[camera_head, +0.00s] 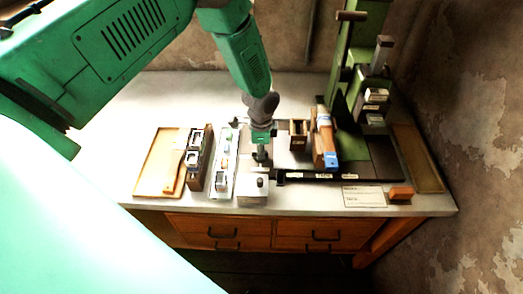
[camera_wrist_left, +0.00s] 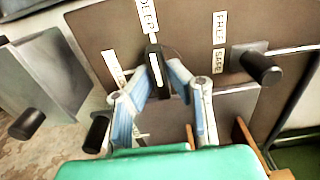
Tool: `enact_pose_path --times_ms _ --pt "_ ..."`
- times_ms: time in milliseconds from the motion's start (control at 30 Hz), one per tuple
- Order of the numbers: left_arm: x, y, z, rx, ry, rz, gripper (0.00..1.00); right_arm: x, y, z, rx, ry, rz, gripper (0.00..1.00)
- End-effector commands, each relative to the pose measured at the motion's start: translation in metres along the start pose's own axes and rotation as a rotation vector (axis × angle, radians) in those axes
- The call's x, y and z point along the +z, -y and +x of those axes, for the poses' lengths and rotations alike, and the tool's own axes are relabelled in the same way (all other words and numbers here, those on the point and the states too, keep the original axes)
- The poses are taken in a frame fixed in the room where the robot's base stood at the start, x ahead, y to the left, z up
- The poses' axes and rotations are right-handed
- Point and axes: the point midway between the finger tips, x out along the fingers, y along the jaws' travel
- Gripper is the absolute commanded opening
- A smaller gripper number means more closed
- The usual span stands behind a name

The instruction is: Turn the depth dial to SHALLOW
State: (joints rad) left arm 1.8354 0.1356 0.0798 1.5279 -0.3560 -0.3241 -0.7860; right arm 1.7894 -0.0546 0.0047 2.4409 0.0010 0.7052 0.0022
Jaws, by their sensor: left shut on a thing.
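The depth dial is a dark knob (camera_wrist_left: 155,62) with a pale stripe, on a brown panel in the left wrist view. A DEEP label (camera_wrist_left: 148,14) stands just above it. Another pale label (camera_wrist_left: 114,68) lies to its left, tilted and too blurred to read. My left gripper (camera_wrist_left: 157,72) is shut on the dial, with one blue-grey finger on each side. In the head view my left gripper (camera_head: 262,153) points down at the press's left part, and it hides the dial there. My right gripper is not in view.
FREE (camera_wrist_left: 219,27) and SAFE (camera_wrist_left: 218,60) labels and a black-ended handle (camera_wrist_left: 262,68) are right of the dial. The green press column (camera_head: 343,70) stands to the right. A tray (camera_head: 160,165) and narrow racks stand left. The table's far left (camera_head: 120,105) is clear.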

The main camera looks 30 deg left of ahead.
Motion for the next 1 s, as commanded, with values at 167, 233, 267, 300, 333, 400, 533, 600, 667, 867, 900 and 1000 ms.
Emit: enact_pose_path --times_ms 167,233,267,300,333,400,533,600,667,867,900,1000 --pt "0.000 0.002 -0.001 -0.004 0.000 -0.043 0.00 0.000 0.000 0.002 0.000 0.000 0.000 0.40" --pt "0.000 0.002 -0.001 -0.004 0.000 -0.077 0.00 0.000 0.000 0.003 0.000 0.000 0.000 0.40" --pt "0.000 0.002 0.000 -0.004 0.000 -0.094 0.00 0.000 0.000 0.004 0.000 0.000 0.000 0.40" --pt "0.000 0.002 0.000 -0.005 0.000 -0.119 0.00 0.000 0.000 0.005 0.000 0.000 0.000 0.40" --pt "0.000 0.002 0.000 -0.005 0.000 -0.139 0.00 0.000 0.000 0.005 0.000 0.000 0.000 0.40" --pt "0.000 0.002 -0.001 -0.006 0.000 -0.194 0.00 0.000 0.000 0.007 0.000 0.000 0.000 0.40" --pt "0.000 0.003 -0.001 -0.007 -0.001 -0.310 0.00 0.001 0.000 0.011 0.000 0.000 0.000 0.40" --pt "0.000 0.003 -0.001 -0.007 -0.001 -0.378 0.00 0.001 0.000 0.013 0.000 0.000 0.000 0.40" --pt "0.000 0.003 -0.001 -0.007 -0.002 -0.436 0.00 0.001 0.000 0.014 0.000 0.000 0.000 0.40" --pt "0.000 0.003 -0.001 -0.007 -0.002 -0.625 0.00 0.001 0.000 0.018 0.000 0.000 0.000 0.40" --pt "0.000 0.003 -0.001 -0.007 -0.002 -0.664 0.00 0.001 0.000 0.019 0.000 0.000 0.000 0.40" --pt "0.000 0.003 -0.002 -0.007 -0.004 -0.760 0.00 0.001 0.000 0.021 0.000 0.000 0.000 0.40"
